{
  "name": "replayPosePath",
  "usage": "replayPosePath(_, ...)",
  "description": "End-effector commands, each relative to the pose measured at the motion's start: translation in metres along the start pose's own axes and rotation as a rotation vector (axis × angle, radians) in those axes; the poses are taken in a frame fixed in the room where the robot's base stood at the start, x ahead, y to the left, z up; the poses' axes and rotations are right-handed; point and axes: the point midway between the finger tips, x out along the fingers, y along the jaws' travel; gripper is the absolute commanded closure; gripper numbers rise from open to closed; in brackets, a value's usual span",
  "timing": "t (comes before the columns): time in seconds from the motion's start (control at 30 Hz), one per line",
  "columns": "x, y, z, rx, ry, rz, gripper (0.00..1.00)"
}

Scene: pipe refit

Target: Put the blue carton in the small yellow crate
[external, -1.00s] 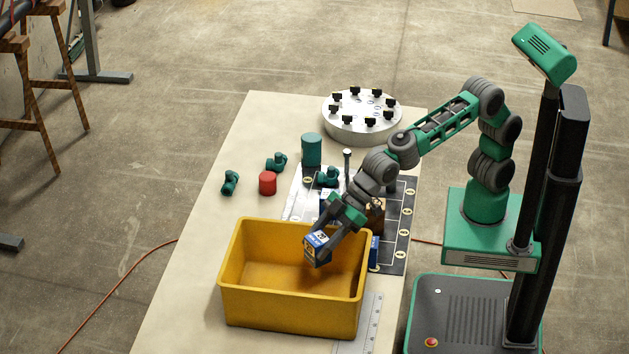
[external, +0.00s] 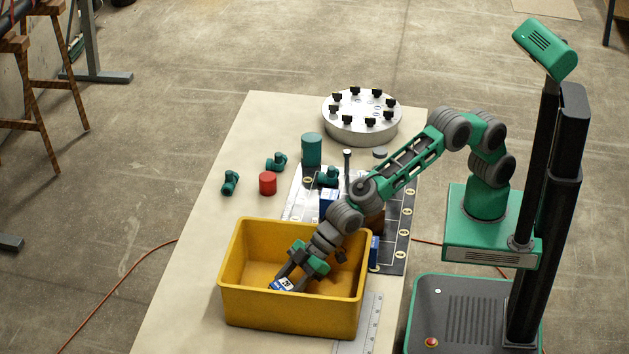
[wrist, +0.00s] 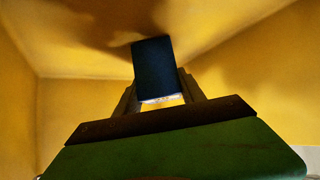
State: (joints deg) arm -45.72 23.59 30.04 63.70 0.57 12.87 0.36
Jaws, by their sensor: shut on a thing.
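The yellow crate (external: 290,312) stands at the near end of the table, open at the top. My gripper (external: 286,279) reaches down inside it and is shut on the blue carton (external: 281,285). In the wrist view the carton (wrist: 155,68) sits between the two fingers, its face dark in shadow, with the yellow crate walls (wrist: 75,115) around it. I cannot tell whether the carton touches the crate floor. The crate's front wall hides the carton's lower part in the external view.
A round grey flange (external: 361,120) stands at the table's far end. A red cylinder (external: 267,184), a teal cylinder (external: 311,149) and teal fittings (external: 230,182) lie behind the crate. Another blue box (external: 375,250) stands by the crate's right side. The table's left strip is clear.

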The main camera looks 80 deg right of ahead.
Motion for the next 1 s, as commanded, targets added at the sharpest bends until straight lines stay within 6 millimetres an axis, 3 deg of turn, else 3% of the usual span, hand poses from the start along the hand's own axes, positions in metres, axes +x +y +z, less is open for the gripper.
replayPosePath(0.1,0.003,0.0,0.004,0.0,-0.001,0.0,0.93)
replayPosePath(0.13,0.003,0.0,0.003,0.0,-0.001,0.0,0.53)
replayPosePath(0.4,0.002,0.0,0.002,0.0,-0.001,0.0,0.31)
replayPosePath(0.73,-0.005,0.0,-0.001,0.0,0.0,0.0,0.31)
replayPosePath(0.97,-0.054,0.0,-0.002,0.0,0.005,0.0,0.31)
replayPosePath(1.0,-0.061,0.0,-0.012,0.0,0.007,0.0,0.31)
